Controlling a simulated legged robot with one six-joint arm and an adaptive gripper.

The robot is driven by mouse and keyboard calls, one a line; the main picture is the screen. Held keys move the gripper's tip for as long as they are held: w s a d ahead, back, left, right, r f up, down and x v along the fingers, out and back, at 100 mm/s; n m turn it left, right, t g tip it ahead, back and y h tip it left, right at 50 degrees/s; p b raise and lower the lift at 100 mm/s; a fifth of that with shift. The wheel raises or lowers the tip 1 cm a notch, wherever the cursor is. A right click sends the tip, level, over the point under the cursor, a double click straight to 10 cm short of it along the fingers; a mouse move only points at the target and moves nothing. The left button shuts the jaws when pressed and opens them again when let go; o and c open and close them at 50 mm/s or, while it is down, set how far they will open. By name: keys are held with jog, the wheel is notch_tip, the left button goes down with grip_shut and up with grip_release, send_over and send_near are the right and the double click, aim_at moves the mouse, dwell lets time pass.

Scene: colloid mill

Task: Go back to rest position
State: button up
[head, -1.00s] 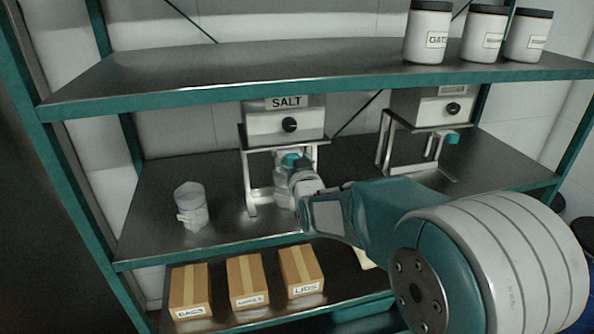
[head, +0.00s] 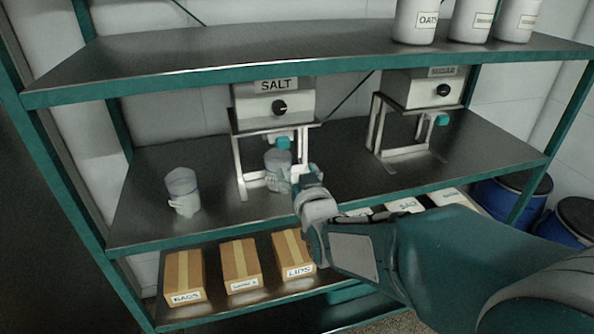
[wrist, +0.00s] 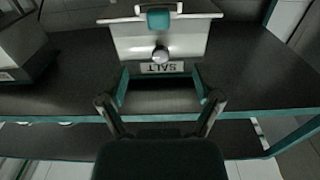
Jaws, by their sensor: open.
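My gripper (head: 306,180) is in front of the middle shelf, just right of a clear cup (head: 278,170) under the salt dispenser (head: 272,103). The cup stands upright and its lower part looks whitish; the gripper partly overlaps it in the head view. In the wrist view my gripper (wrist: 161,88) is open with two spread fingers and nothing between them. The salt dispenser (wrist: 160,40) shows upside down beyond the fingers there. Whether the fingers touch the cup cannot be told from the head view.
A second cup (head: 182,190) stands at the left of the middle shelf (head: 225,212). A sugar dispenser (head: 425,88) stands to the right. Labelled boxes (head: 240,262) are on the lower shelf, white jars (head: 416,22) on top. Blue barrels (head: 497,195) stand at the right.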

jog(key=s+d+f+m+g+h, duration=0.1)
jog(key=s+d+g, duration=0.5)
jog(key=s, duration=0.7)
jog(key=s+d+f+m+g+h, duration=0.2)
jog(key=s+d+f+g+h, duration=0.1)
jog(key=s+d, duration=0.6)
jog(key=s+g+h, duration=0.1)
jog(key=s+g, duration=0.1)
jog(key=s, duration=0.2)
jog(key=shift+s+g, duration=0.2)
jog(key=shift+g, duration=0.2)
